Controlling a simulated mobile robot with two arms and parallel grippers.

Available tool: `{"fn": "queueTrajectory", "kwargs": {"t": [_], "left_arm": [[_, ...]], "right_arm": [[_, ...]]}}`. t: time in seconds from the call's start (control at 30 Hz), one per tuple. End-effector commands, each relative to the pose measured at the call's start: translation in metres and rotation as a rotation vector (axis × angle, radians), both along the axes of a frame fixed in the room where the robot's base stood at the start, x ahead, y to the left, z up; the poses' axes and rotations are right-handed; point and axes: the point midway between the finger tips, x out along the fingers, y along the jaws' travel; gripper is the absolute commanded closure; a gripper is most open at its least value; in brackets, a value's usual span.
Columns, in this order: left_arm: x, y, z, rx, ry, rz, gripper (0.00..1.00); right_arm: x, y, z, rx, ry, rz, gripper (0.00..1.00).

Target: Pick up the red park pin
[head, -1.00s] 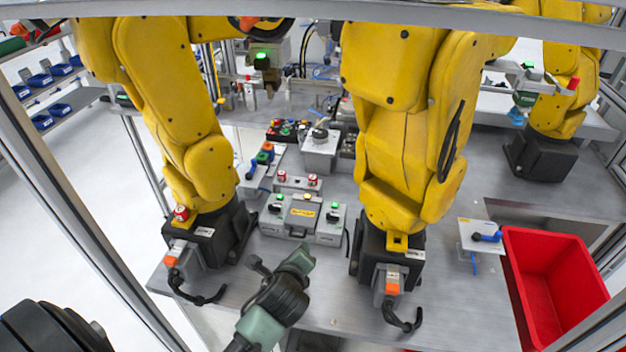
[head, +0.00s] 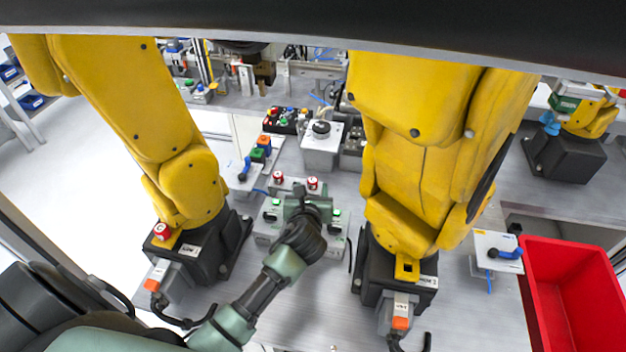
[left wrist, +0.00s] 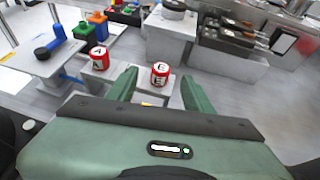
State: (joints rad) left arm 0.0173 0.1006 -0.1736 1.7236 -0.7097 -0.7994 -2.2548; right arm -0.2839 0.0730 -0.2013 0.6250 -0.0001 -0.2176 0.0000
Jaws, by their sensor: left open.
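Two red-and-white cylindrical pins stand upright on a grey block beyond the control box. The left one (head: 278,177) also shows in the left wrist view with an "A" (left wrist: 99,58). The right one (head: 313,183) also shows there with an "E" (left wrist: 160,74). A third red pin (head: 162,231) sits on the yellow holder at the left yellow arm's base. I cannot tell which is the park pin. My left gripper (head: 305,198) is open over the control box; in its wrist view the fingers (left wrist: 159,84) frame the "E" pin, apparently with nothing between them. My right gripper is out of view.
Two large yellow arms on black bases stand left (head: 185,180) and right (head: 415,160) of the control box (head: 268,230). A red bin (head: 570,290) is at the right. Coloured blocks (head: 262,148) and a blue-handled switch (head: 245,168) lie beyond, left of the pins.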

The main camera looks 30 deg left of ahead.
Motion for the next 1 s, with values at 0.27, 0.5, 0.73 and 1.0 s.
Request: {"fn": "queueTrajectory", "kwargs": {"t": [0.27,0.5,0.73,1.0], "left_arm": [[0.027,0.011,-0.007,-0.003,0.001,0.004,0.49],[0.047,0.019,-0.017,-0.004,0.000,0.002,0.49],[0.048,0.020,-0.018,-0.004,-0.001,0.002,0.49],[0.048,0.020,-0.018,-0.004,-0.001,0.002,1.00]], "right_arm": [[-0.036,-0.014,0.008,-0.019,0.052,0.003,0.64],[-0.013,-0.012,0.010,-0.015,0.019,0.003,0.64],[-0.007,-0.005,0.010,-0.007,0.008,-0.001,0.64],[-0.018,0.000,0.010,-0.001,0.024,-0.003,0.64]]}}
